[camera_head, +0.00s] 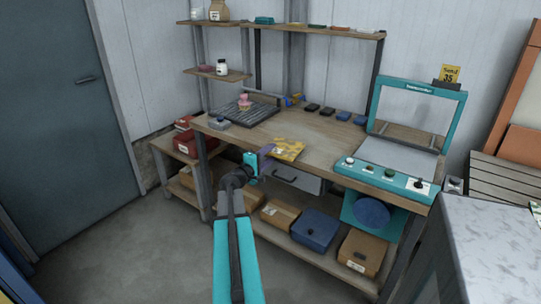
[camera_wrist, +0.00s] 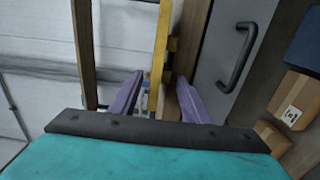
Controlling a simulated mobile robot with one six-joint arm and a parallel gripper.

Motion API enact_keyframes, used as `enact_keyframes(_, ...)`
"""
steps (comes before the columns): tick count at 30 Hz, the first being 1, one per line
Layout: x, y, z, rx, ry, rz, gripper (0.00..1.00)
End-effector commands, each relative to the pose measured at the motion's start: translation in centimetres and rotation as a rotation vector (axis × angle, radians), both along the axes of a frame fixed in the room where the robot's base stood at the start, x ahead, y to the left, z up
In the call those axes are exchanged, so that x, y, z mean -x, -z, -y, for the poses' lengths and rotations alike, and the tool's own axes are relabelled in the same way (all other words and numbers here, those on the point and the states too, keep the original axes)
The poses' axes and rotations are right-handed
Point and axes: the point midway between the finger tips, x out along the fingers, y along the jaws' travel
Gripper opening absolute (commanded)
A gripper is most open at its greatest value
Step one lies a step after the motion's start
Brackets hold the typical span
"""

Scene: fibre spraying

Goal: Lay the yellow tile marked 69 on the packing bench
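The yellow tile (camera_head: 289,150) lies flat on the wooden packing bench (camera_head: 237,144), near its front edge; its printed marks are too small to read. In the wrist view the tile (camera_wrist: 158,45) shows nearly edge-on as a yellow strip, beside the bench edge (camera_wrist: 190,40). My gripper (camera_head: 268,151) is at the bench's front edge, just left of the tile. In the wrist view its two purple fingers (camera_wrist: 160,92) stand apart on either side of the tile's line, with visible gaps. I cannot tell whether the tile's near end reaches between them.
A dark ribbed mat (camera_head: 245,112) and several small dark and blue blocks (camera_head: 327,111) sit at the back. A teal-framed machine (camera_head: 385,178) fills the right end, with a yellow tag reading 35 (camera_head: 450,75) above. A drawer handle (camera_wrist: 240,55) is below the edge. Boxes (camera_head: 280,213) sit underneath.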

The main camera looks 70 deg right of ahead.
Motion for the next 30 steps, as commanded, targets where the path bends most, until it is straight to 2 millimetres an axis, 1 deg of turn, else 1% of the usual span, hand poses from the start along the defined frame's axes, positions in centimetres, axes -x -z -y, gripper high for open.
enact_keyframes(14, 0.0, -0.3, -0.2, 0.0, 0.0, -0.001, 0.43)
enact_keyframes(20, -0.5, -0.2, -2.2, 0.0, -0.001, 0.0, 0.43)
enact_keyframes(30, -1.6, -0.2, -6.6, 0.0, -0.002, 0.0, 0.43)
